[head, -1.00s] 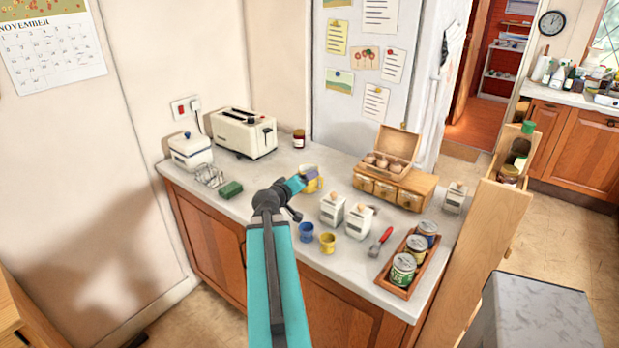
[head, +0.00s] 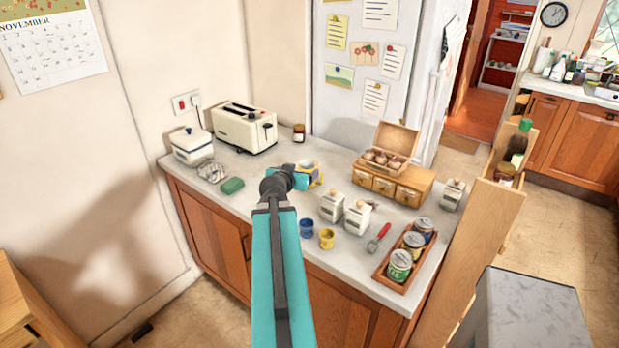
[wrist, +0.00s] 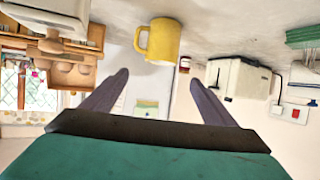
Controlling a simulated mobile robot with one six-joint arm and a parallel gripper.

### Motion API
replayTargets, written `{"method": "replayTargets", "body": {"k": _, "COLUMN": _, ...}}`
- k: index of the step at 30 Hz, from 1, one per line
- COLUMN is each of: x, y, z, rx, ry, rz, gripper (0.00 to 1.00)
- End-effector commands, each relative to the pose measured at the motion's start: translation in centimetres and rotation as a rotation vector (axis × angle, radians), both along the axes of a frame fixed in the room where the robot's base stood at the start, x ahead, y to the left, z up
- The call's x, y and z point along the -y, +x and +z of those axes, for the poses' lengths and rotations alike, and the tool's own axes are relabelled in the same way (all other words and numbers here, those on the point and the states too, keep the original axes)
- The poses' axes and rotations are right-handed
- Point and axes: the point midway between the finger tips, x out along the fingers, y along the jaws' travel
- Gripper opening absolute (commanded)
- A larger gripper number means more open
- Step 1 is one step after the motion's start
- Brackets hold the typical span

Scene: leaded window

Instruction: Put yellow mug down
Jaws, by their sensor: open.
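The yellow mug (head: 317,175) stands on the counter, partly hidden behind my gripper (head: 302,176) in the head view. The wrist view is upside down, with the counter along the top. There the mug (wrist: 158,42) appears upright on the counter, its handle to the left. My gripper (wrist: 160,80) is open, its two dark fingers wide apart with nothing between them. The mug lies ahead, beyond the fingertips, and looks clear of both.
A blue cup (head: 306,228) and a small yellow cup (head: 327,238) stand near the front edge. White canisters (head: 332,205) and a wooden drawer box (head: 393,183) are to the right. The toaster (head: 244,127) and green sponge (head: 232,185) are left. Bare counter (head: 262,167) lies between.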

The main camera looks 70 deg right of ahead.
Motion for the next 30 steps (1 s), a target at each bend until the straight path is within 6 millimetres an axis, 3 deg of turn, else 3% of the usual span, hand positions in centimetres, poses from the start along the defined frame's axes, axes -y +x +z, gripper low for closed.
{"method": "replayTargets", "body": {"k": 30, "x": 7.5, "y": 1.0, "z": -3.0, "rx": -0.002, "ry": 0.0, "rz": 0.0, "gripper": 0.8}}
